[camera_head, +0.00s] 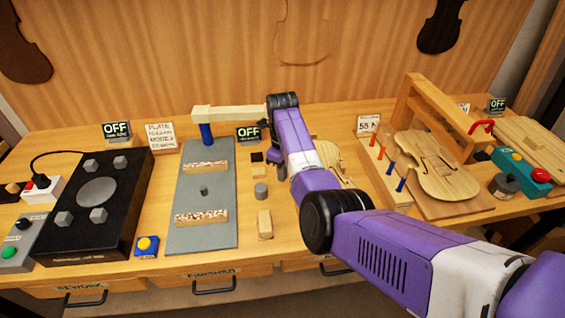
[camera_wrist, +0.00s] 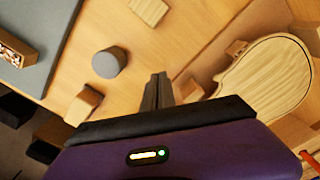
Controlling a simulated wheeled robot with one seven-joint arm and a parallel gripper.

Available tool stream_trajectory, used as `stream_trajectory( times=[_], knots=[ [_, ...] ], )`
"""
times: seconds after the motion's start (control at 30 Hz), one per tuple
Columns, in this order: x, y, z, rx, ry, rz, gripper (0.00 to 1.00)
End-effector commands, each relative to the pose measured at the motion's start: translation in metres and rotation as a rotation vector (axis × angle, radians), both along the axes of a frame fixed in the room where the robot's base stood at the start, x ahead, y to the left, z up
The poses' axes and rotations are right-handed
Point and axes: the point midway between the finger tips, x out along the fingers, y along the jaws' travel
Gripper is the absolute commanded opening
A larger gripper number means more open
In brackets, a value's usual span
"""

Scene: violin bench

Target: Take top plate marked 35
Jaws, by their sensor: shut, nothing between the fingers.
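A pale wooden violin plate (camera_head: 334,154) lies behind my arm in the head view, mostly hidden by it. In the wrist view a rounded wooden plate (camera_wrist: 268,76) shows at the right, partly cut off by my gripper body. A second violin-shaped plate (camera_head: 436,171) lies on a board at the right. I cannot read a 35 on either plate. My gripper (camera_wrist: 158,90) is shut and empty above the bench, left of the rounded plate in the wrist view. In the head view its fingers are hard to make out.
A grey mat (camera_head: 222,232) with speckled blocks lies left of my arm. A grey cylinder (camera_head: 260,191) and a small wooden block (camera_head: 264,224) stand beside it. Coloured pegs (camera_head: 390,168) and a wooden frame (camera_head: 410,97) stand at the right. A black device (camera_head: 120,233) fills the left.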

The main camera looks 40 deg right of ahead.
Motion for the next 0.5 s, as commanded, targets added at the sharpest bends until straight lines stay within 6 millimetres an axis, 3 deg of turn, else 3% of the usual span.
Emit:
stream_trajectory(
  times=[0.03,0.5],
  knots=[
    [-0.001,0.0,-0.007,0.001,0.003,0.0,0.0],
    [-0.038,-0.013,-0.006,0.001,0.001,0.001,0.0]
  ],
)
